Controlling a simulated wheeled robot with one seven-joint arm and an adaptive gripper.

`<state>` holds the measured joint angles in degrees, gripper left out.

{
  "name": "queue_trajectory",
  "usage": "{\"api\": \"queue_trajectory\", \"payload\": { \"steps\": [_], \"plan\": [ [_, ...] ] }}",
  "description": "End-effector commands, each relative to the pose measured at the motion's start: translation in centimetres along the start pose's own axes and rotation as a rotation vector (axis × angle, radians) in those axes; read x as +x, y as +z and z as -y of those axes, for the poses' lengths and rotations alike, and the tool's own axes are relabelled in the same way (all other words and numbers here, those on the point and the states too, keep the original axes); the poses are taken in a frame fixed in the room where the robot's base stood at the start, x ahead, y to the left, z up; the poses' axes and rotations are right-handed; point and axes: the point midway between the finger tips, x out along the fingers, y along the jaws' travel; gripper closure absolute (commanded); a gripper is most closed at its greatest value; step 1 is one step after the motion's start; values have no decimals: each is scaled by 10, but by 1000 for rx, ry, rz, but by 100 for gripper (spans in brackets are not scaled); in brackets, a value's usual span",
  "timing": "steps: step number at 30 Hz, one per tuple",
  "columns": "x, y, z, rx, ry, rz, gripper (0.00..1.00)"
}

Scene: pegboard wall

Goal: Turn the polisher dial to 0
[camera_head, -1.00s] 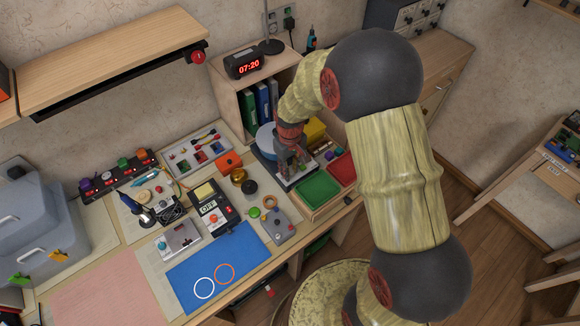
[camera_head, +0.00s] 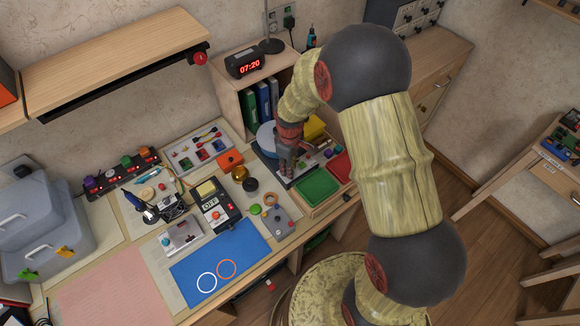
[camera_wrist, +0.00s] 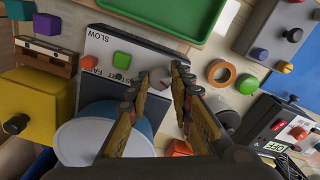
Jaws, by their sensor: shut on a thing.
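The polisher has a pale panel (camera_wrist: 100,72) marked SLOW and FAST, with a green button (camera_wrist: 122,61) on it, in the wrist view. Its blue-grey round pad (camera_wrist: 92,138) is beside the panel, and this pad (camera_head: 265,136) also shows in the head view. My gripper (camera_wrist: 160,76) is shut on the small grey dial (camera_wrist: 158,79) at the panel's edge. The fingers cover part of the dial, and I cannot read its setting. In the head view my gripper (camera_head: 287,163) is over the polisher and hides much of it.
A green tray (camera_head: 316,187) and a red tray (camera_head: 342,166) stand close on the right. A yellow box (camera_wrist: 28,105) is beside the polisher. A blue mat (camera_head: 246,249) is mostly clear.

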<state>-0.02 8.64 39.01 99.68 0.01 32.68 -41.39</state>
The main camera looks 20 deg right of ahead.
Motion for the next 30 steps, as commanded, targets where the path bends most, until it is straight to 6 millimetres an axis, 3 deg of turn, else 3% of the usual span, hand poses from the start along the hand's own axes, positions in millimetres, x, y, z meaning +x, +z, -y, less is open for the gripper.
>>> {"api": "queue_trajectory", "payload": {
  "steps": [7,8,17,26,30],
  "plan": [
    [0,0,0,-1,-1,1,100],
    [0,0,0,-1,-1,1,77],
    [0,0,0,0,0,0,60],
    [-1,0,0,1,0,0,60],
    [-12,-1,-1,1,3,-3,60]
  ]
}}
